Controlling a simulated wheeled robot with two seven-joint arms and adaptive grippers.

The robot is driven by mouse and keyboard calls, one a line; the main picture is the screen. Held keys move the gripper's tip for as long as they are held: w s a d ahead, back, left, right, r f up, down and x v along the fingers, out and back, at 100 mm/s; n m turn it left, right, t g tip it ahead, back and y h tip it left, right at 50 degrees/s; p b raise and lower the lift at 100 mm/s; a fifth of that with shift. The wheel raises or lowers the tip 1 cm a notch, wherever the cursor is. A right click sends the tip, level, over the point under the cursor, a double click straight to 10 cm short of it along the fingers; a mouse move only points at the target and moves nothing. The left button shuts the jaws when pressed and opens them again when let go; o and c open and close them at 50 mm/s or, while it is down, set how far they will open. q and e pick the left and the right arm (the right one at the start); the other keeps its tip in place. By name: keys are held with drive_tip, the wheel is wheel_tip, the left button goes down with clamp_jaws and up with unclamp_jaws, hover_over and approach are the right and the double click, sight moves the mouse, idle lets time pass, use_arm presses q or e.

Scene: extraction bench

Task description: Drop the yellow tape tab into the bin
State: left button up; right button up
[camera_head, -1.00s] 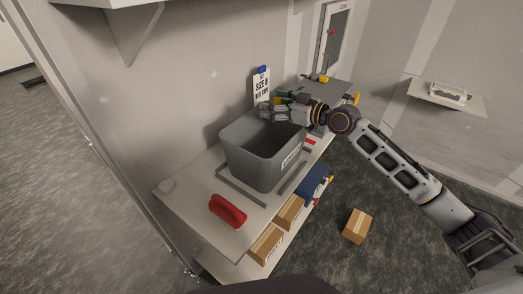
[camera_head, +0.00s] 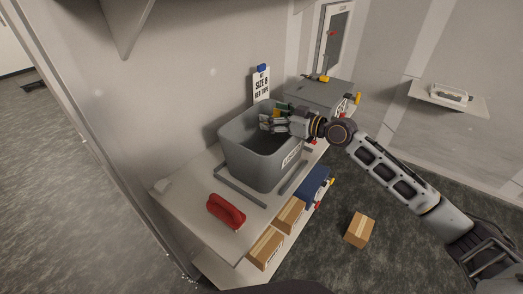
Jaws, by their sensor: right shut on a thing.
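The bin (camera_head: 262,168) is a grey open-topped tub on the bench, with a label on its front right side. My right gripper (camera_head: 268,122) reaches in from the right, over the bin's opening near its back rim. The arm hides part of the bin's back right rim. My left gripper is not in view.
A red object (camera_head: 226,211) lies on the bench (camera_head: 190,202) in front of the bin. A sign (camera_head: 261,86) stands behind it. A grey case (camera_head: 318,94) sits at the back right.

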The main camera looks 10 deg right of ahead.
drive_tip(key=o, duration=0.8)
drive_tip(key=shift+c, duration=0.2)
drive_tip(key=shift+s+d, duration=0.1)
drive_tip(key=shift+d, duration=0.05)
drive_tip(key=v, duration=1.1)
drive_tip(key=shift+s+d, duration=0.15)
drive_tip(key=shift+s, duration=0.05)
idle(0.5)
idle(0.4)
drive_tip(key=shift+m, duration=0.4)
idle(0.3)
